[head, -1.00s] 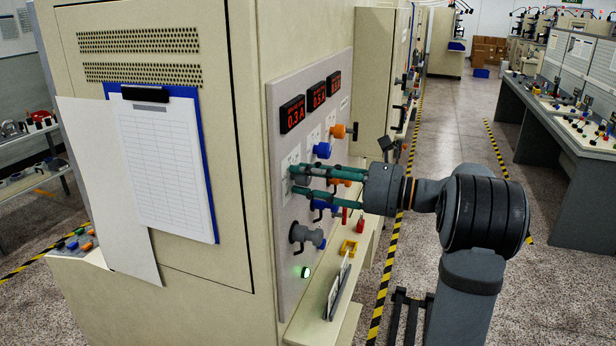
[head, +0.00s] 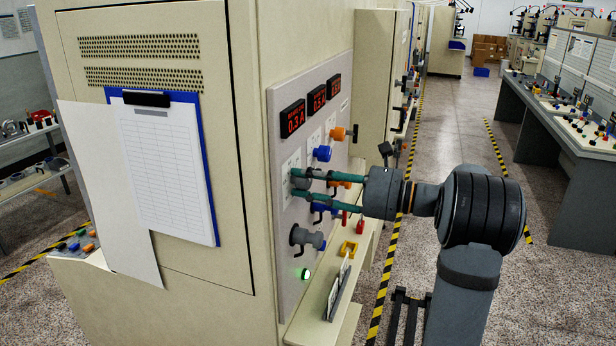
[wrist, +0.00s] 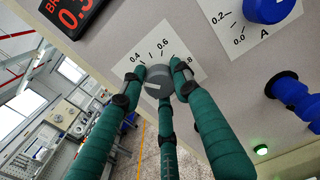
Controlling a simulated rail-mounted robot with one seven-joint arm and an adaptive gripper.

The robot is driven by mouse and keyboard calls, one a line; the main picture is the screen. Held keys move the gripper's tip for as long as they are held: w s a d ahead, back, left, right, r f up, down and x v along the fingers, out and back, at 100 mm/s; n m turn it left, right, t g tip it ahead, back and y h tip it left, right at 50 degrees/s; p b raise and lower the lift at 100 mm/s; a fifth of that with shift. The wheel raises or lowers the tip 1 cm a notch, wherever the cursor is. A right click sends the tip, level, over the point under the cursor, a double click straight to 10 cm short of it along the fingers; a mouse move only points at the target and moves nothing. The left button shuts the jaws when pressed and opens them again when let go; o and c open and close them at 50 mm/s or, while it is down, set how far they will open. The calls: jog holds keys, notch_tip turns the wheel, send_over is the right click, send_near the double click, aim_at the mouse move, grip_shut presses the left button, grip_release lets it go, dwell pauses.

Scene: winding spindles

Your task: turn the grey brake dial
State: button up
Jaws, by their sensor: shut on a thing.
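The grey brake dial (wrist: 158,80) sits on a white scale card (wrist: 158,55) with printed marks including 0.4 and 0.6. My three-fingered gripper (wrist: 158,82), with green-wrapped fingers, is shut around the dial. The fingertips cover parts of its rim, and its pointer cannot be made out. In the head view my gripper (head: 302,182) reaches the panel from the right, and its fingers mostly hide the dial. A red display (head: 293,118) above reads 0.3 A.
A blue knob (head: 322,153) and an orange knob (head: 338,133) stick out beside the dial. A shelf (head: 318,325) juts out under the panel. The aisle to the right is open floor.

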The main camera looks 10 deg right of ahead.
jog(key=m+p, duration=0.5)
jog(key=shift+r, duration=0.4)
jog(key=m+p, duration=0.3)
jog(key=shift+f+m+p, duration=0.15)
jog(key=shift+m+p, duration=0.55)
jog(key=shift+m, duration=0.2)
jog(key=shift+w+d, duration=0.1)
jog(key=o, duration=1.2)
jog(key=shift+f, duration=0.2)
jog(key=shift+c, duration=0.2)
